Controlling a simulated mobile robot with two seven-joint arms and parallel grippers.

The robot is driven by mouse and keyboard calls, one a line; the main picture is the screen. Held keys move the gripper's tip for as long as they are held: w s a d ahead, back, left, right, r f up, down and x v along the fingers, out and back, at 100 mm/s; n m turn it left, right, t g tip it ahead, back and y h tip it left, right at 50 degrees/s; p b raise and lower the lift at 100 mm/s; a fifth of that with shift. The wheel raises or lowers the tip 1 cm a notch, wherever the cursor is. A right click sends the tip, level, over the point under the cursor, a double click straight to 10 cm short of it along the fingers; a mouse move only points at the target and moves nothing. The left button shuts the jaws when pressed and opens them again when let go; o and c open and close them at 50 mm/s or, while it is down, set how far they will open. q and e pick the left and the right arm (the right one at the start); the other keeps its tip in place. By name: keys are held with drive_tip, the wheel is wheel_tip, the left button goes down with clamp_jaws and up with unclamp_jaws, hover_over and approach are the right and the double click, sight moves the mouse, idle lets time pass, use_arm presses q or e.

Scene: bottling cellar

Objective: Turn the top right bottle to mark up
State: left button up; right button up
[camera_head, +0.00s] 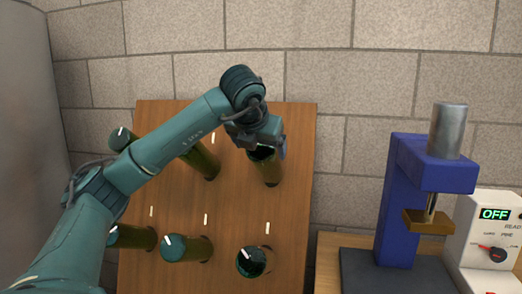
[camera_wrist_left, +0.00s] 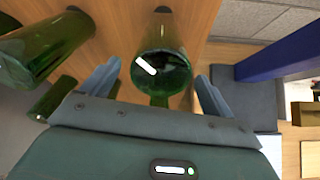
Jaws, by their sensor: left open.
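The top right bottle (camera_head: 269,173) is dark green and sticks out of the wooden board (camera_head: 295,190). My left gripper (camera_head: 266,147) is at its outer end and hides most of that end in the head view. In the left wrist view the round bottle end (camera_wrist_left: 163,75) lies between the two open fingers (camera_wrist_left: 158,82), with a small gap on each side. A white mark on this end runs from near the middle towards the upper left of that picture, slanted. My right gripper is not in view.
Other green bottles include the top middle (camera_head: 203,162), bottom middle (camera_head: 186,248) and bottom right (camera_head: 253,261) ones. White strokes (camera_head: 267,228) are on the board. A blue press (camera_head: 398,200) and a control box reading OFF (camera_head: 483,240) stand on the right.

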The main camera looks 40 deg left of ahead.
use_arm(q)
drive_tip(key=shift+x, duration=1)
drive_tip(key=c, duration=1)
